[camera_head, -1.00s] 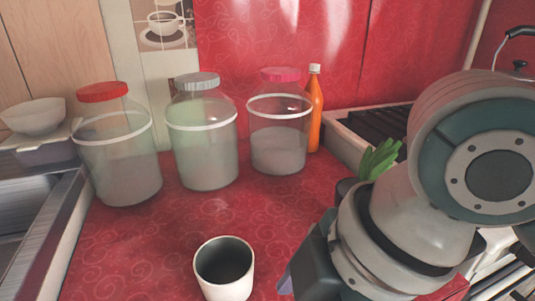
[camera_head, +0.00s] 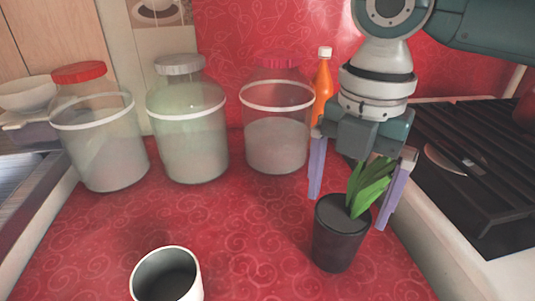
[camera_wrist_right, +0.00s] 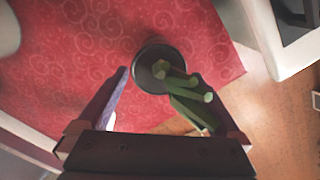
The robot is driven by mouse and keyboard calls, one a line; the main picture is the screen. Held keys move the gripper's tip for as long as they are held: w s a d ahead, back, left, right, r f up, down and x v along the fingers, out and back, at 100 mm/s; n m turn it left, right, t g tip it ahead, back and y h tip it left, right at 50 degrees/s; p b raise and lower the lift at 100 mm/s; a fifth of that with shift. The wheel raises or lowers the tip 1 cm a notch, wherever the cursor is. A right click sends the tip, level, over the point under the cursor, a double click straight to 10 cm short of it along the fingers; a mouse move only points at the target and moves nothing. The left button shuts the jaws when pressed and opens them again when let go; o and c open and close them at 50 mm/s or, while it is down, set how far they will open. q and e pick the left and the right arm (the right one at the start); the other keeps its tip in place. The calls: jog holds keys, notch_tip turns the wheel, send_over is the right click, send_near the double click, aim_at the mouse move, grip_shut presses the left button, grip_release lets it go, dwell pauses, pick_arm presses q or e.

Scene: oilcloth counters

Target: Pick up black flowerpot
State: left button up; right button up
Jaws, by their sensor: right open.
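The black flowerpot (camera_head: 337,243) stands upright on the red counter at its right side, with a green plant (camera_head: 368,186) rising from it. My right gripper (camera_head: 348,209) is open and points down over the pot, its two purple fingers apart on either side of the plant. No grip on the pot shows. In the right wrist view the pot (camera_wrist_right: 150,66) lies ahead of and between the fingertips (camera_wrist_right: 158,73), and the leaves (camera_wrist_right: 186,95) lean toward the right finger. My left gripper is not in view.
A white cup (camera_head: 169,276) stands at the front of the red counter (camera_head: 240,230). Three lidded jars (camera_head: 100,140) (camera_head: 188,130) (camera_head: 277,135) and an orange bottle (camera_head: 323,82) stand behind. A stove (camera_head: 480,165) borders the counter on the right.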

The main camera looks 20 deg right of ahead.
aim_at(343, 212)
notch_tip(343, 212, down, 5)
jog(key=shift+r+b, duration=0.2)
jog(key=shift+b, duration=0.2)
jog(key=shift+c, duration=0.4)
jog(key=shift+r, duration=0.1)
jog(key=c, duration=1.2)
